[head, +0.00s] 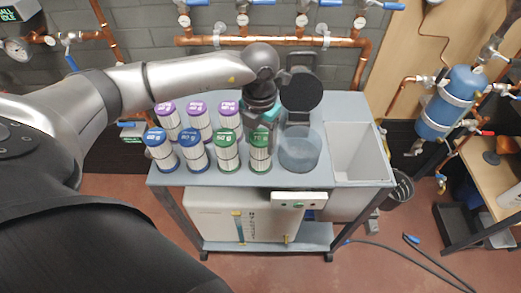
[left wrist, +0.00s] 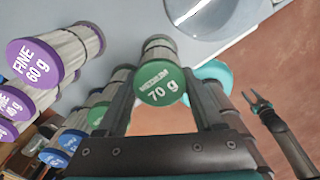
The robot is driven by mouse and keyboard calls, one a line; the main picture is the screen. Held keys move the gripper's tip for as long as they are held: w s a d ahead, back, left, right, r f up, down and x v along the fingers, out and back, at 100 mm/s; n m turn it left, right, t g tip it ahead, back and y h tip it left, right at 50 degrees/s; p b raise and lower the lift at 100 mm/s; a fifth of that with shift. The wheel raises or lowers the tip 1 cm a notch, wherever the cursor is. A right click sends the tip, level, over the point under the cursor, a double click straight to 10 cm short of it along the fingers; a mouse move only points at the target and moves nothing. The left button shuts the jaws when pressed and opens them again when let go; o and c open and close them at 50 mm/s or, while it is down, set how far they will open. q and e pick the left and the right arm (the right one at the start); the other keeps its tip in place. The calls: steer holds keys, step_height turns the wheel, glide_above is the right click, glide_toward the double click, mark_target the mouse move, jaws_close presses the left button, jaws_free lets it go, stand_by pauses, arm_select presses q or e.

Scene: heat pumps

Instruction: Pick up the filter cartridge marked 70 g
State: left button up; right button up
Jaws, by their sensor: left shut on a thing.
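The filter cartridge marked MEDIUM 70 g (left wrist: 158,85) has a green cap and pale pleated sides. In the left wrist view it sits between the two fingers of my left gripper (left wrist: 161,78), which is shut on it. In the head view my left gripper (head: 261,122) is over the right end of the cartridge rows; the arm and hand hide part of them. A green-capped cartridge (head: 260,158) shows just in front of the hand. My right gripper (left wrist: 259,102) shows only in the left wrist view, off to the right, fingers apart and empty.
Purple-capped (head: 168,120), blue-capped (head: 162,152) and other green-capped cartridges (head: 228,155) stand close on the left. A clear round housing (head: 300,152) is right of the hand, with a dark raised lid (head: 301,92) behind. A white bin (head: 355,157) is set into the grey bench (head: 312,181).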

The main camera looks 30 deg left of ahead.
arm_select(q)
steer(key=shift+c, duration=0.8)
